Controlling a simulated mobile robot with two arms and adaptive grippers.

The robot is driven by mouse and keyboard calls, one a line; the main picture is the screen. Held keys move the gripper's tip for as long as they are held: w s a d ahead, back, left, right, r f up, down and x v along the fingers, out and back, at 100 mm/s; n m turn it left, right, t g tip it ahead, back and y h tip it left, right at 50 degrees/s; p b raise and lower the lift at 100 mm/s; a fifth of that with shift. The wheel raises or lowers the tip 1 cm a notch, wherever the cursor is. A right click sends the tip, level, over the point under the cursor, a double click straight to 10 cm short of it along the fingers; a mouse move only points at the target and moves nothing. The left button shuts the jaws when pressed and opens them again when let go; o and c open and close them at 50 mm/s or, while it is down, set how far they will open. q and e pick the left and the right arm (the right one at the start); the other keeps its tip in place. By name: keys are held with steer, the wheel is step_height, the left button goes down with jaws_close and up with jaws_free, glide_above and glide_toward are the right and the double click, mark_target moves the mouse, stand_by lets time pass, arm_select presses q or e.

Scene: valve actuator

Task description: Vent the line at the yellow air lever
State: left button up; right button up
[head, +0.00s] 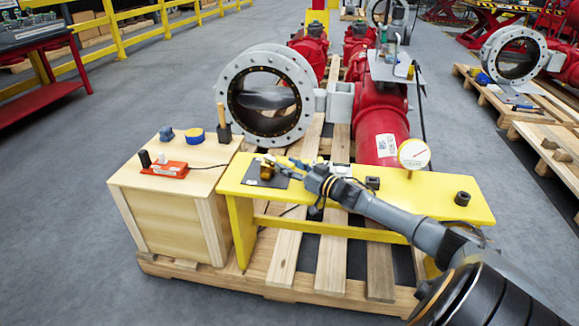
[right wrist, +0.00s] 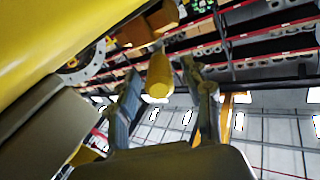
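The yellow air lever (right wrist: 160,76) shows in the right wrist view as a short, rounded yellow handle. It lies between the two fingers of my right gripper (right wrist: 166,108), with a gap on each side. The fingers are open and do not appear to touch it. In the head view my right gripper (head: 291,167) is low over the left part of the yellow bench (head: 420,193), just right of a small brass-coloured fitting (head: 267,168) on a dark plate (head: 256,181). The lever's exact outline is too small to tell there. My left gripper is not in view.
A wooden crate (head: 160,217) beside the bench carries a red device (head: 165,169) and a blue-and-yellow roll (head: 195,136). A large grey valve ring (head: 226,93) and a red actuator (head: 382,125) stand behind. A white round dial (head: 413,154) stands on the bench's right half.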

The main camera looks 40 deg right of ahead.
steer(key=shift+s, duration=0.1)
steer(key=shift+s+d, duration=0.25)
steer(key=shift+s, duration=1.7)
steer(key=shift+s+d, duration=0.25)
steer(key=shift+s, duration=1.7)
steer(key=shift+s+d, duration=0.25)
steer(key=shift+s, duration=1.7)
